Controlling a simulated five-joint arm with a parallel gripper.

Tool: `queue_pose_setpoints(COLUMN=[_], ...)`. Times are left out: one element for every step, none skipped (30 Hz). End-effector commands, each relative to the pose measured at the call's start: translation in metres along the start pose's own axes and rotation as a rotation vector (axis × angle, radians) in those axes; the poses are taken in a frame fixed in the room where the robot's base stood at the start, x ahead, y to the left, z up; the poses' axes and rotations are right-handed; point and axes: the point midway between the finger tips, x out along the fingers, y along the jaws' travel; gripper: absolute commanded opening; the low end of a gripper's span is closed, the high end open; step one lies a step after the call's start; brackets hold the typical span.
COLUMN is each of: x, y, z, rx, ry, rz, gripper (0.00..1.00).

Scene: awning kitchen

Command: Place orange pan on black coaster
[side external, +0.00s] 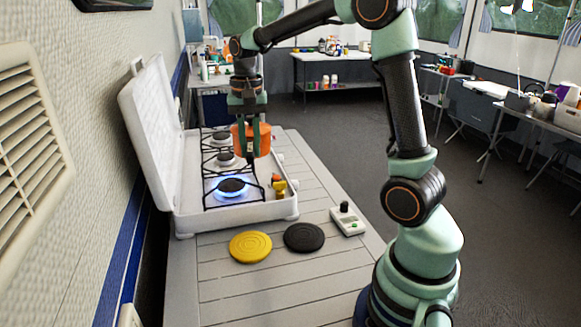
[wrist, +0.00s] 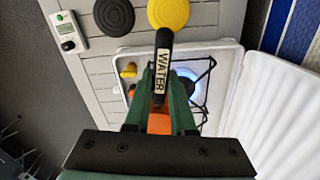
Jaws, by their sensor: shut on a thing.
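The orange pan (side external: 240,139) hangs in my gripper (side external: 252,125) over the right part of the open white stove. In the wrist view, my gripper (wrist: 161,88) is shut on the pan's black handle (wrist: 163,45), which carries a "WATER" label. A little of the orange pan (wrist: 158,123) shows between the green fingers; the rest is hidden. The pan appears raised above the burners. The round black coaster (side external: 304,237) lies flat and empty on the slatted table in front of the stove. It also shows at the top of the wrist view (wrist: 114,15).
A yellow coaster (side external: 250,246) lies left of the black one. A blue flame burns under the front burner (side external: 232,186). The stove's raised lid (side external: 150,130) stands at left. A white box with a black knob (side external: 347,221) sits right of the black coaster.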

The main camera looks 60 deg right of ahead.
Motion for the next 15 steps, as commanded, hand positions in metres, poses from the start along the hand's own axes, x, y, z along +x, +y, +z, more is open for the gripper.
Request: queue_pose_setpoints(x=[-0.004,-0.006,-0.008,-0.009,-0.011,-0.013,-0.014,-0.015,-0.017,-0.018,-0.019,-0.021,-0.022,-0.023,-0.024], y=[0.001,0.003,0.004,0.005,0.006,0.008,0.009,0.01,0.012,0.013,0.014,0.016,0.017,0.019,0.021], z=[0.005,0.008,0.012,0.015,0.018,0.021,0.024,0.027,0.031,0.034,0.037,0.041,0.044,0.047,0.051], rx=[0.078,0.128,0.195,0.246,0.296,0.363,0.413,0.463,0.53,0.579,0.63,0.697,0.748,0.797,0.863], ry=[0.003,0.003,0.004,0.003,0.004,0.003,0.003,0.003,0.003,0.002,0.002,0.002,0.001,0.002,0.001], rz=[-0.003,-0.003,-0.004,-0.003,-0.004,-0.004,-0.004,-0.004,-0.004,-0.003,-0.003,-0.003,-0.003,-0.004,-0.003], gripper=[0.0,0.0,0.0,0.0,0.0,0.0,0.0,0.0,0.0,0.0,0.0,0.0,0.0,0.0,0.0])
